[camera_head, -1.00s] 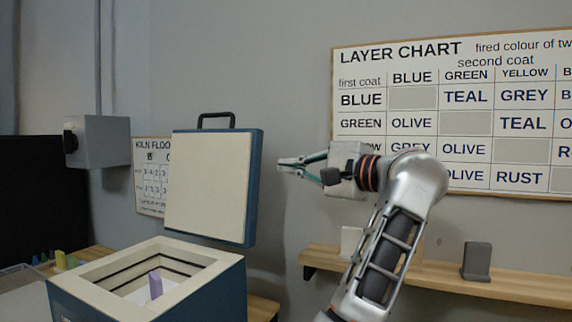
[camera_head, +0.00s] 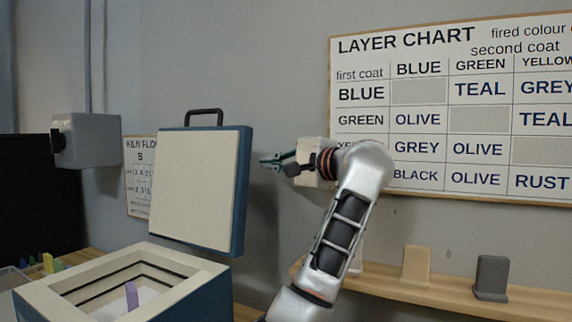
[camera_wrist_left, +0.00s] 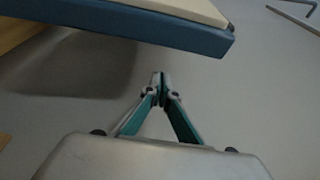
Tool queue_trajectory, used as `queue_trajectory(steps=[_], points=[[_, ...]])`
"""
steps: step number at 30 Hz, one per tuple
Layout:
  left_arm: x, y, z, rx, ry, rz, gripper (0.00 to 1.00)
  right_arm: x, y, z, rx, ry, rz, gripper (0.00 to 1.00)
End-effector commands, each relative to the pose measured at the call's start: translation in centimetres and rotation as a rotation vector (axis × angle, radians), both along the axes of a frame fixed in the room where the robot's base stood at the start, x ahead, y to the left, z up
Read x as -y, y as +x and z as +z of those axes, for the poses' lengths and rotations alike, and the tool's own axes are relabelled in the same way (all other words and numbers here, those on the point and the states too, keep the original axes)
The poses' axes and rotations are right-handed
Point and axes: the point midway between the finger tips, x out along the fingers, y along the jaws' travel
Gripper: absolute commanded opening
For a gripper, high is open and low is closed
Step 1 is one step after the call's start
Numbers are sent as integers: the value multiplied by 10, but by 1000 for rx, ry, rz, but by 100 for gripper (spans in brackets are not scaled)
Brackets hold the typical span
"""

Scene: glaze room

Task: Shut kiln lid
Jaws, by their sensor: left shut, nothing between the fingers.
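The kiln lid (camera_head: 195,190) stands raised and open behind the kiln body. It has a cream inner face, blue edges and a black handle (camera_head: 204,115) on top. The lid's blue edge (camera_wrist_left: 140,28) also shows in the left wrist view, with a gap before my fingertips. The kiln body (camera_head: 205,285) is open at the top, and a purple piece (camera_head: 131,296) stands inside. My left gripper (camera_head: 265,161) is shut and empty, just right of the lid's right edge near its upper part. My right gripper is not in view.
A wooden shelf (camera_head: 400,287) on the right bears a tan tile (camera_head: 416,264) and a grey one (camera_head: 491,277). A grey box (camera_head: 92,140) is on the wall at left. The wall between lid and chart is bare.

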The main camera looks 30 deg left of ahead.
Motion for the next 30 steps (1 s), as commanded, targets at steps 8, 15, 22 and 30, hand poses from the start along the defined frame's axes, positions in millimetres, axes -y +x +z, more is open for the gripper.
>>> queue_trajectory(steps=[8, 15, 22, 30], points=[[3, -31, 7, 3, 0, -2, 0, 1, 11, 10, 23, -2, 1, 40], [4, -39, 7, -1, 0, -1, 0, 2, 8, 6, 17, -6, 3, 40], [4, -39, 7, -1, 0, -1, 0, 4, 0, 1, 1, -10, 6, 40], [4, -42, 8, 35, 4, 0, 0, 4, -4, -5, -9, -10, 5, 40]])
